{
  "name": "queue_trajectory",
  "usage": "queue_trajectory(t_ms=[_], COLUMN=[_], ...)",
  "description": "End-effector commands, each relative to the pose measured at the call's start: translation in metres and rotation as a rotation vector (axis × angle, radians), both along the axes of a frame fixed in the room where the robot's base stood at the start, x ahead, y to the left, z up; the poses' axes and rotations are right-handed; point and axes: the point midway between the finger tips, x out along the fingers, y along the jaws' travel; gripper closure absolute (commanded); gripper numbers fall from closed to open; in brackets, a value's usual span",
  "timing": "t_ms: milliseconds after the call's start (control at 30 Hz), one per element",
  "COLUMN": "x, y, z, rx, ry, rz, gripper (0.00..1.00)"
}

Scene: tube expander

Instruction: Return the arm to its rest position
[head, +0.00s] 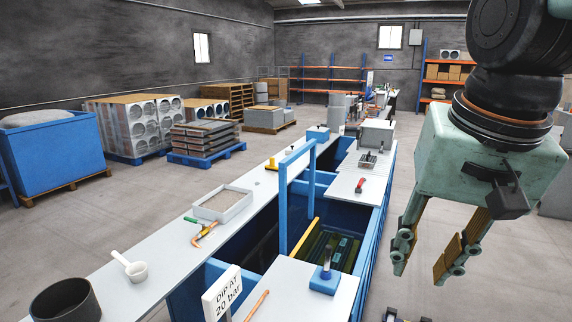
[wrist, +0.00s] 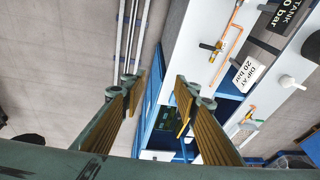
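My gripper (head: 420,272) hangs at the right of the head view, fingers pointing down, at the end of my arm. It is to the right of the blue tank bench (head: 376,222), apart from it, over the grey floor. The two fingers with ribbed tan pads are spread, with nothing between them. The wrist view also shows my gripper (wrist: 160,85) open and empty, with the floor on the left and the bench on the right beyond the fingertips.
Pallets stand at the back left. The floor right of the bench is largely clear.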

Motion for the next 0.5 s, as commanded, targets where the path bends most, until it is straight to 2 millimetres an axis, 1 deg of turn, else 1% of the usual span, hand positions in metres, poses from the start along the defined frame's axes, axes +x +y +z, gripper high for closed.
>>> queue_trajectory(t_ms=[33, 100, 500], x=[-0.009, -0.022, -0.087], y=[0.000, -0.001, -0.002], z=[-0.002, -0.005, -0.026], rx=[-0.006, -0.016, -0.072], ry=[-0.006, -0.011, -0.043], rz=[0.020, 0.051, 0.223], gripper=[0.72, 0.72, 0.72])
